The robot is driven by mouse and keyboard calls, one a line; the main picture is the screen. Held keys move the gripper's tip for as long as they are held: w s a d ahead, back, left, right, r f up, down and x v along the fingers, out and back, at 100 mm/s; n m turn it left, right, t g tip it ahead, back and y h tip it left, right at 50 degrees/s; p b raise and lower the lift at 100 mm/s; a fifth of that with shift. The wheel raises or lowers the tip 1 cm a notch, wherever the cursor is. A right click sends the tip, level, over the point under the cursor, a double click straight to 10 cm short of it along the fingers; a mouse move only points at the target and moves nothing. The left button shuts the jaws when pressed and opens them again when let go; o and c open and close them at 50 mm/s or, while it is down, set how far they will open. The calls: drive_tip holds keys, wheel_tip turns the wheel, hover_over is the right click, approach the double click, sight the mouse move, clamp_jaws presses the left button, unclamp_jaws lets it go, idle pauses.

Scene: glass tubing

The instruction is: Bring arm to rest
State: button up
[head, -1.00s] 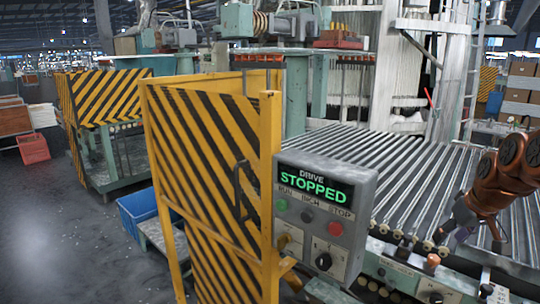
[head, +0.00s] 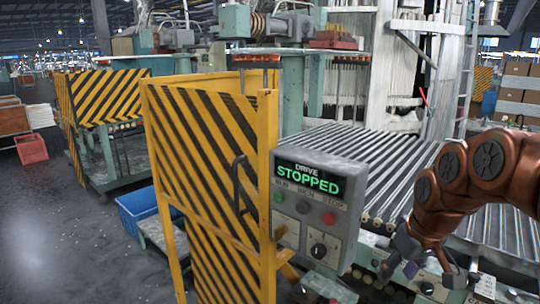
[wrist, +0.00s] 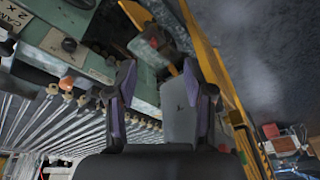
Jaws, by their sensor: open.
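My copper-coloured arm enters the head view from the right edge. My gripper (head: 398,268) hangs low at its end, over the front edge of the roller bed and right of the drive box (head: 318,212). In the wrist view my gripper (wrist: 160,85) has its two purple-padded fingers spread apart with nothing held between them. A grey box-like surface shows beyond and between the fingers. The drive box display reads STOPPED in green, above a green, a dark and a red button.
A yellow-and-black striped guard gate (head: 215,180) stands left of the drive box. The roller bed (head: 390,165) stretches behind my gripper. A blue bin (head: 138,208) sits low on the left. Open floor (head: 60,240) lies at the far left.

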drive_tip(key=s+a+f+m+g, duration=0.1)
drive_tip(key=s+a+f, duration=0.3)
drive_tip(key=s, duration=0.8)
drive_tip(key=s+a+f+m+g+h, duration=0.1)
drive_tip(key=s+a+f+g, duration=0.2)
drive_tip(key=s, duration=1)
wheel_tip(320, 180, down, 3)
drive_tip(key=shift+a+r, duration=0.15)
drive_tip(key=shift+a, duration=0.3)
drive_tip(key=shift+c, duration=0.3)
